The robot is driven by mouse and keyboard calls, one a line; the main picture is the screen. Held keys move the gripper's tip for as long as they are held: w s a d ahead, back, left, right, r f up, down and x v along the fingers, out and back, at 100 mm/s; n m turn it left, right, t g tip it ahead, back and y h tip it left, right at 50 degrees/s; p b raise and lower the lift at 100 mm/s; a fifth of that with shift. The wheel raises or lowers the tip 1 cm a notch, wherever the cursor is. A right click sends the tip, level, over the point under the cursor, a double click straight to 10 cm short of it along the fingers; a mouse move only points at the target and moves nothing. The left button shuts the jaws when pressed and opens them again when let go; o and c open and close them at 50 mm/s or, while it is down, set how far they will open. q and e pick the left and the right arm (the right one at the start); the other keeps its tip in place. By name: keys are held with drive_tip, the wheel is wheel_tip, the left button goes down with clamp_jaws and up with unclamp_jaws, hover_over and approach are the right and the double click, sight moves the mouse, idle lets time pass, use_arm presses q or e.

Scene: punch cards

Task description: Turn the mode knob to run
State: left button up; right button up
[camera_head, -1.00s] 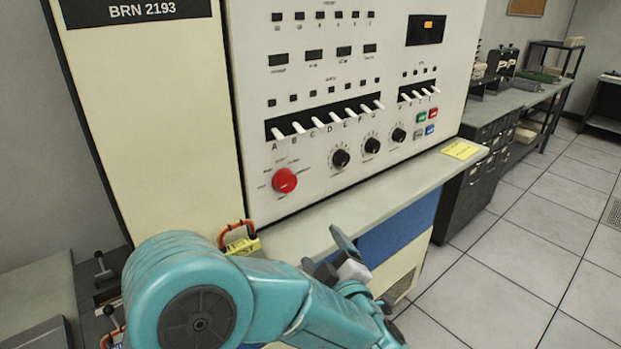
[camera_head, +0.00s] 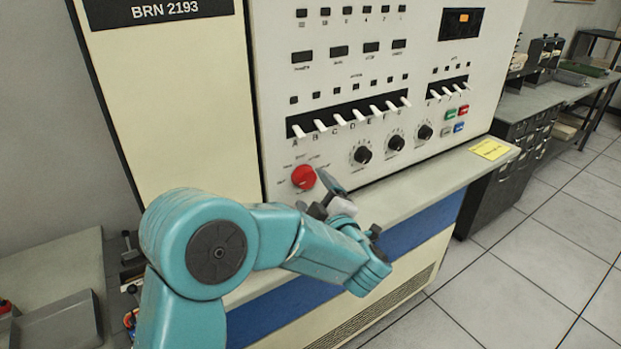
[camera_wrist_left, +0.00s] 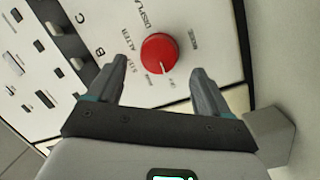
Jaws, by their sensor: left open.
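The red mode knob (camera_head: 303,177) sits low on the left of the console's white panel. In the left wrist view the knob (camera_wrist_left: 159,53) has a white pointer line and a ring of printed labels, including ALTER and DISPLAY; the line points toward the gripper side. My left gripper (camera_head: 322,195) is just below and right of the knob in the head view. In the wrist view its two fingers (camera_wrist_left: 163,88) are spread apart, with the knob ahead between them and nothing held. Whether they touch the knob cannot be told. My right gripper is out of view.
White toggle switches (camera_head: 350,117) run in a row above the knob. Black dials (camera_head: 396,142) and coloured buttons (camera_head: 458,112) are to its right. A ledge (camera_head: 425,195) with a yellow note (camera_head: 489,149) juts out below the panel.

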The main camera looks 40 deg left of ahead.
sight(308, 182)
use_arm(q)
drive_tip(key=x, duration=0.3)
drive_tip(key=shift+w+a+f+p, duration=0.1)
drive_tip(key=shift+w+a+p, duration=0.1)
drive_tip(key=shift+w+p, duration=0.15)
drive_tip(key=shift+s, duration=0.1)
drive_tip(key=shift+d, duration=0.1)
drive_tip(key=shift+c, duration=0.4)
drive_tip(key=c, duration=1)
drive_tip(key=shift+o, duration=0.2)
